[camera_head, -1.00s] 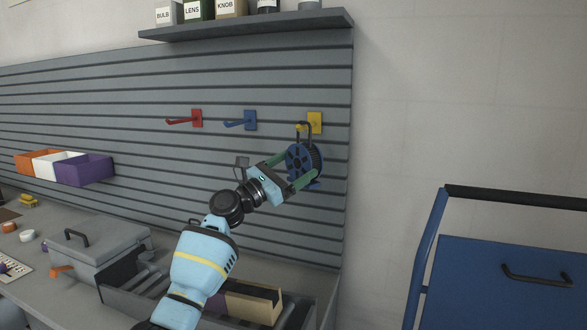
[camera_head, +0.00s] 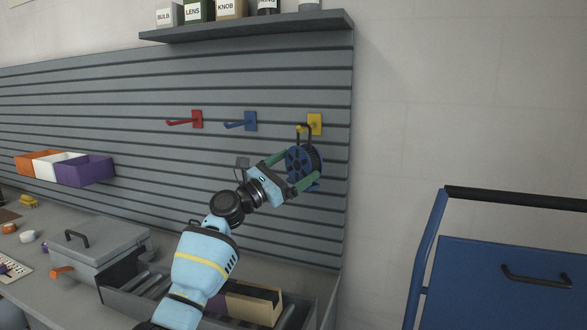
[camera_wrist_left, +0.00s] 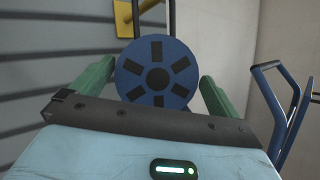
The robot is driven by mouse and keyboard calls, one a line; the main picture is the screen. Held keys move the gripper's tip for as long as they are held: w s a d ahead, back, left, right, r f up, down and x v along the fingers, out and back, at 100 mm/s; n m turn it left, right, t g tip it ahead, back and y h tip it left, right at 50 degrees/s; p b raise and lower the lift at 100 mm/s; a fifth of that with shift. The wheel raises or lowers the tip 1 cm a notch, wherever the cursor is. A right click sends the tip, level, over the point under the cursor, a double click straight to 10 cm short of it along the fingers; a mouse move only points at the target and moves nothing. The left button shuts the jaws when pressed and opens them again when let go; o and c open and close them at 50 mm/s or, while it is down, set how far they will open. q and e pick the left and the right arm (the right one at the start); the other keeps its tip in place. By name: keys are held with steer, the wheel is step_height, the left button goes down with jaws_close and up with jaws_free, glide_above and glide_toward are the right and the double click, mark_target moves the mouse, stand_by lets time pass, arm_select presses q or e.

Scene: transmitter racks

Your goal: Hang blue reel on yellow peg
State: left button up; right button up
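The blue reel (camera_head: 303,165) is at the right end of the slatted wall, just below the yellow peg (camera_head: 314,124). Its dark handle loop reaches up to the peg and appears to hang over it. In the left wrist view the reel (camera_wrist_left: 157,75) faces me upright, and part of the yellow peg (camera_wrist_left: 124,18) shows at the handle's left. My left gripper (camera_head: 290,172) is open, its green fingers either side of the reel. The wrist view shows gaps between the fingers and the reel's rim. My right gripper is not in view.
A blue peg (camera_head: 249,121) and a red peg (camera_head: 196,119) are to the left on the wall. A shelf (camera_head: 250,27) with labelled containers is above. A grey open tray (camera_head: 135,284) lies on the bench below. A blue cart (camera_head: 500,280) stands at right.

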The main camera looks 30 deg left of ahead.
arm_select(q)
steer(key=shift+f, duration=0.15)
steer(key=v, duration=0.7)
steer(key=shift+s+a, duration=0.2)
steer(key=shift+s, duration=0.2)
